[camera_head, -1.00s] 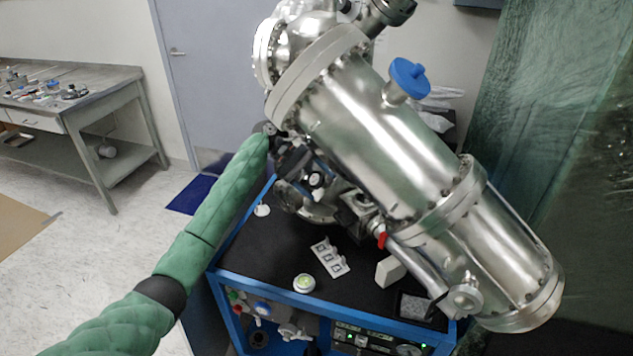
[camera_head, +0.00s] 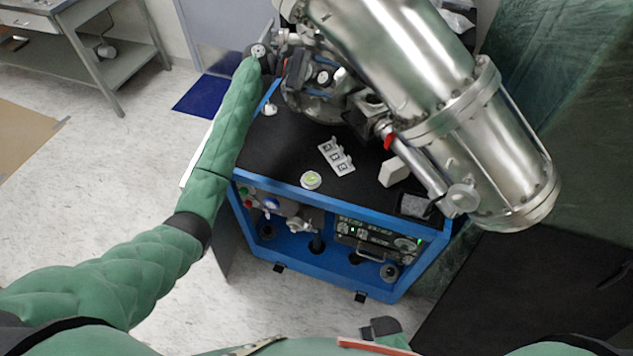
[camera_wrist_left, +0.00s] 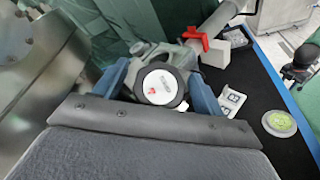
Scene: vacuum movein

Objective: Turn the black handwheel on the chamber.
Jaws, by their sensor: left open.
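The black handwheel (camera_head: 323,77) sits below the steel chamber (camera_head: 405,55), a small dark knob with a pale round face. In the left wrist view its white face and black rim (camera_wrist_left: 160,87) show large between my two finger pads. My left gripper (camera_head: 303,72) is open, with one blue-grey pad on each side of the wheel. I cannot tell whether the pads touch it; its lower rim lies close to the gripper's front edge. My right gripper does not show clearly in either view.
A red-handled valve (camera_head: 388,141) and a white block (camera_head: 394,172) are right of the wheel. A white plate with square markings (camera_head: 337,156) and a round green-faced gauge (camera_head: 311,180) lie on the black top of the blue cart (camera_head: 330,212).

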